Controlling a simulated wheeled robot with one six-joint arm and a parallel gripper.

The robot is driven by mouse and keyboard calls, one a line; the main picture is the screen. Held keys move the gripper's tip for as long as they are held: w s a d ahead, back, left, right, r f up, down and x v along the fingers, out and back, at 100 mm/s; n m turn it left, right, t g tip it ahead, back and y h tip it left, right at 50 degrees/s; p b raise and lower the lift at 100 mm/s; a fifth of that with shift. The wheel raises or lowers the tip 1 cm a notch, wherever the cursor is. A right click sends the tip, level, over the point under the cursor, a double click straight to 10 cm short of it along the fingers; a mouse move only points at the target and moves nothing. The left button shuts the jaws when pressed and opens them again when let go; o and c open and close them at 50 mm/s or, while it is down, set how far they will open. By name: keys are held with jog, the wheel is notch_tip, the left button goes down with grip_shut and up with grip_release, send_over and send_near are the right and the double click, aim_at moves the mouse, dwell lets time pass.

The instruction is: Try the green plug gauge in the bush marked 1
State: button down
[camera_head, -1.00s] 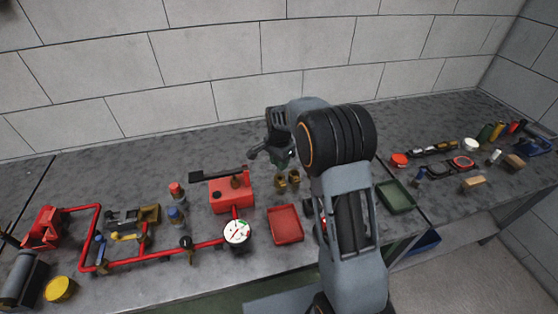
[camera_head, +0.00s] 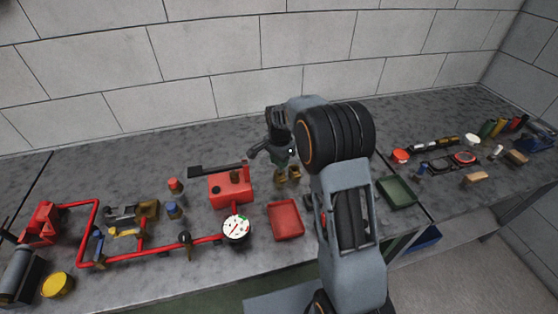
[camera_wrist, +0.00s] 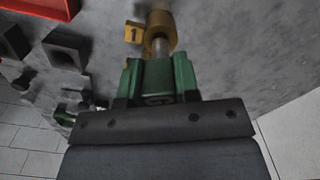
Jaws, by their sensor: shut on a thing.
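The green plug gauge (camera_wrist: 156,72) is held in my gripper (camera_wrist: 157,97), with its bare steel pin (camera_wrist: 160,47) pointing at a brass bush (camera_wrist: 161,27). The pin's end meets the bush in the wrist view; I cannot tell whether it is inside the bore. A yellow tag with a 1 (camera_wrist: 134,33) sits beside this bush. In the head view my gripper (camera_head: 281,160) is just above the brass bushes (camera_head: 288,178), which it partly hides. The gauge is mostly hidden there.
A red pump box (camera_head: 230,188) stands left of the bushes, and a red tray (camera_head: 286,220) lies in front. A green tray (camera_head: 396,192) is to the right. Red piping with a dial gauge (camera_head: 237,228) fills the left bench. Bare bench lies behind the bushes.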

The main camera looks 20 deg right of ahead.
jog(key=shift+f+b, duration=0.5)
jog(key=shift+f, duration=0.1)
dwell(0.7)
jog(key=shift+r+p, duration=0.3)
jog(key=shift+r, duration=0.05)
dwell(1.0)
jog(key=shift+r+p, duration=1.05)
jog(key=shift+r, duration=0.5)
jog(key=shift+f, duration=0.2)
jog(key=shift+f+b, duration=0.85)
jog(key=shift+f, duration=0.2)
jog(key=shift+f+b, duration=0.45)
jog(key=shift+f, duration=0.2)
dwell(0.5)
jog(key=shift+r, duration=0.35)
dwell(1.0)
